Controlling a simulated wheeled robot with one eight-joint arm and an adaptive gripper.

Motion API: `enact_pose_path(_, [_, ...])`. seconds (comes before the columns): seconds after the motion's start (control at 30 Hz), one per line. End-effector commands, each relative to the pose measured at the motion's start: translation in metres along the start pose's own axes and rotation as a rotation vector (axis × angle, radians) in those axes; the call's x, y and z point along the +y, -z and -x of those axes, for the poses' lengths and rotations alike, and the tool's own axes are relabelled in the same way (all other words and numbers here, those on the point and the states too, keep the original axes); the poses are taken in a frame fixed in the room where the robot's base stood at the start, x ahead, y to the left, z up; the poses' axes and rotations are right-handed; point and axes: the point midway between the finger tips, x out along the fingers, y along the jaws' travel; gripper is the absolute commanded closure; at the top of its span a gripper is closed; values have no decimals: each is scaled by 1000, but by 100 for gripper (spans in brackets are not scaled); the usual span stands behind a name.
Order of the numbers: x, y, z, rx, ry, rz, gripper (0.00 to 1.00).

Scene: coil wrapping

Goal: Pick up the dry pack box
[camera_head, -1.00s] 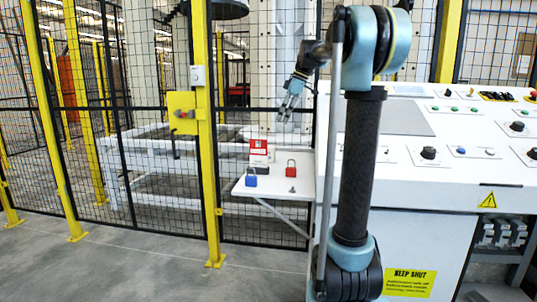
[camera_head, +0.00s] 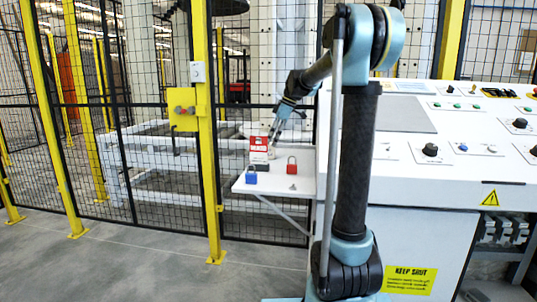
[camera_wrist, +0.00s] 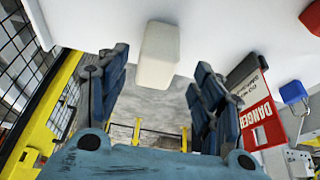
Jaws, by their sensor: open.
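A cream-white box (camera_wrist: 158,55), which I take to be the dry pack box, sits on a white surface in the wrist view. It shows ahead of the gap between my fingers, apart from them. I cannot make it out in the head view. My gripper (camera_wrist: 155,95) is open, with a blue finger on each side and nothing between them. In the head view my gripper (camera_head: 275,136) is low over the small white shelf (camera_head: 307,176), just behind the red and white danger tag (camera_head: 259,146).
The danger tag (camera_wrist: 262,115) stands close beside my right-hand finger in the wrist view. A blue padlock (camera_head: 251,177) and a red padlock (camera_head: 292,166) are on the shelf. A yellow-post mesh fence (camera_head: 206,130) stands left; the control console (camera_head: 430,185) stands right.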

Motion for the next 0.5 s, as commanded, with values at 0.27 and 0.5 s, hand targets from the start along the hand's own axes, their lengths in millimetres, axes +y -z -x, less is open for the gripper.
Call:
enact_pose_path(0.27, [5, 4, -33, 0, 1, 2, 39])
enact_pose_path(0.5, [4, 4, -52, 0, 1, 2, 39])
